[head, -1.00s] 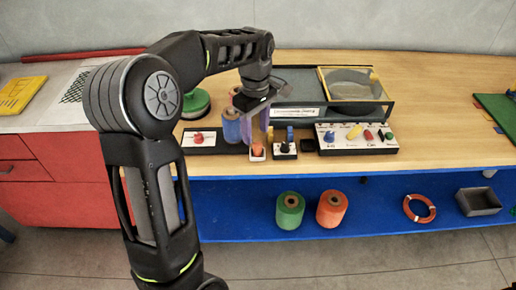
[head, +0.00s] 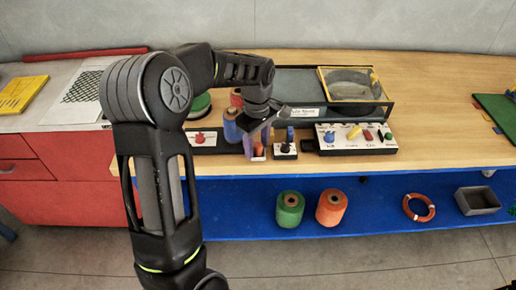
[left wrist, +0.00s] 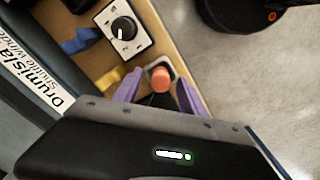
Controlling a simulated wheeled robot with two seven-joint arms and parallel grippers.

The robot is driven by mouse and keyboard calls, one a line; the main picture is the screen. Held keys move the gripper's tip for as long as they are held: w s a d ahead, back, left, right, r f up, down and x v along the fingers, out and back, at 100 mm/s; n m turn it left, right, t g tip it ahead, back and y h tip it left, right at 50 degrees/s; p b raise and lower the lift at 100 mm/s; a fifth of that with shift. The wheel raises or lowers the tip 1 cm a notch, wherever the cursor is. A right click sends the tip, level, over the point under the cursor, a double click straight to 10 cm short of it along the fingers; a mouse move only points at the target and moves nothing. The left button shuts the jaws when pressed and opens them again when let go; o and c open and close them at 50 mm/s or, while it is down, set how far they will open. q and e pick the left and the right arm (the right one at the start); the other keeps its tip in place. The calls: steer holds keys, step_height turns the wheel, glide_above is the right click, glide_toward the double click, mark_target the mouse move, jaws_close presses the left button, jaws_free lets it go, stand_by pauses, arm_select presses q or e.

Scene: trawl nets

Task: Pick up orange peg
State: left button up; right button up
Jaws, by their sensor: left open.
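The orange peg (left wrist: 161,78) stands in a small light holder (left wrist: 152,63) near the table's front edge in the left wrist view. In the head view the peg (head: 259,149) shows small between the purple fingers. My left gripper (left wrist: 158,92) is open, with one purple finger on each side of the peg. It also shows in the head view (head: 258,146), pointing down at the holder. Whether the fingers touch the peg cannot be told. My right gripper is not in view.
A box with a black knob (head: 285,148) stands just right of the holder. A white panel with coloured knobs (head: 357,136) is further right. A blue spool (head: 231,126) is close behind at left. A blue shelf (head: 250,220) with spools lies below.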

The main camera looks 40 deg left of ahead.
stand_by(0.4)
arm_select(q)
jaws_close()
stand_by(0.4)
